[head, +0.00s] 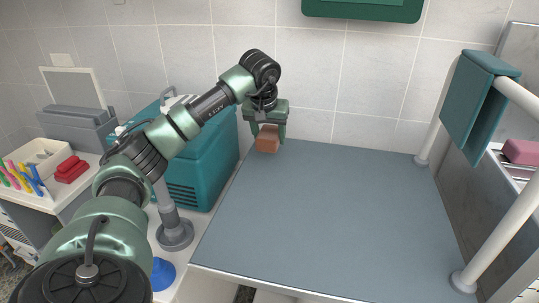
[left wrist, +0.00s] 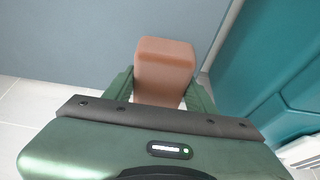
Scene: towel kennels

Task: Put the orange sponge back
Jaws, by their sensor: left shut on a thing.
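The orange sponge (head: 267,140) is a small brownish-orange block. My left gripper (head: 268,130) is shut on it, above the far left corner of the grey-blue table top (head: 325,215). In the left wrist view the sponge (left wrist: 164,72) sits between the two green fingers. Whether the sponge touches the surface below cannot be told. My right gripper is not in view.
A teal kennel-like box (head: 200,165) stands left of the table. A teal towel (head: 475,105) hangs on a white rail at right, near a pink block (head: 521,151). Red folded items (head: 71,168) lie at left. The table top is clear.

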